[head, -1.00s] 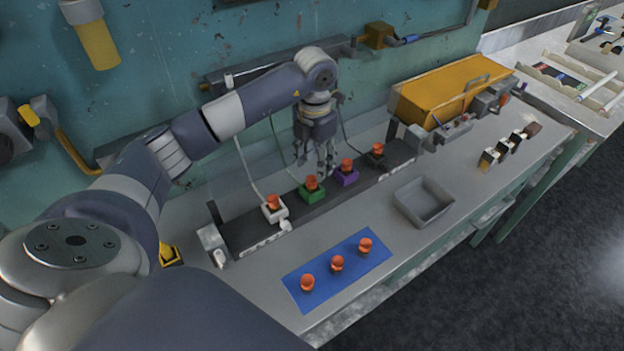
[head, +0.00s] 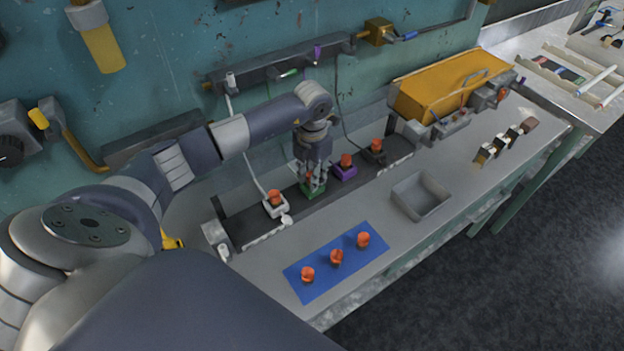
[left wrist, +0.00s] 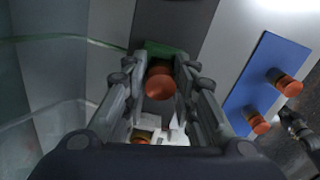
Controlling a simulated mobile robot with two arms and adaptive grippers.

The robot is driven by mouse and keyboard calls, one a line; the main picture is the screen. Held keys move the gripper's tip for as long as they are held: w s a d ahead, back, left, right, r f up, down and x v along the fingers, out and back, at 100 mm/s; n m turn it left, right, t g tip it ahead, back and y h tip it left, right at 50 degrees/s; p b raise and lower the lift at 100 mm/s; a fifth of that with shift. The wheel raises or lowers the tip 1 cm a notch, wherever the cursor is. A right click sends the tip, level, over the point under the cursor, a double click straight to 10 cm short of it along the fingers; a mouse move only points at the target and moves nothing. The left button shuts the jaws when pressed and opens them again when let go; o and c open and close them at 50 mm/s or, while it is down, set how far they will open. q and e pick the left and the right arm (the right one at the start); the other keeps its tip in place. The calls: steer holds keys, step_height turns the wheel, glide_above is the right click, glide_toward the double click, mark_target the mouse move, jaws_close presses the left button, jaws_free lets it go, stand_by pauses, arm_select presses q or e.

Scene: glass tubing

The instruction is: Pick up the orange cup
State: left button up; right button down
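An orange cup (left wrist: 160,84) sits in a green holder (head: 306,192) on the dark strip along the back of the bench. My left gripper (head: 313,184) points down over this holder and hides most of the cup in the head view. In the left wrist view its two fingers (left wrist: 163,72) stand apart on either side of the cup; I cannot tell whether they touch it. Other orange cups sit in the white holder (head: 275,210), purple holder (head: 344,171) and black holder (head: 374,157).
A blue mat (head: 335,268) with three orange-topped pieces lies at the front. An empty grey tray (head: 421,195) stands right of it. A yellow box (head: 450,84) is at the back right. Thin tubes run from the wall rack (head: 262,78) down to the holders.

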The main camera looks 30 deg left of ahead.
arm_select(q)
steer(key=shift+c, duration=0.7)
arm_select(e)
steer(key=shift+s+d, duration=0.2)
steer(key=shift+d, duration=0.25)
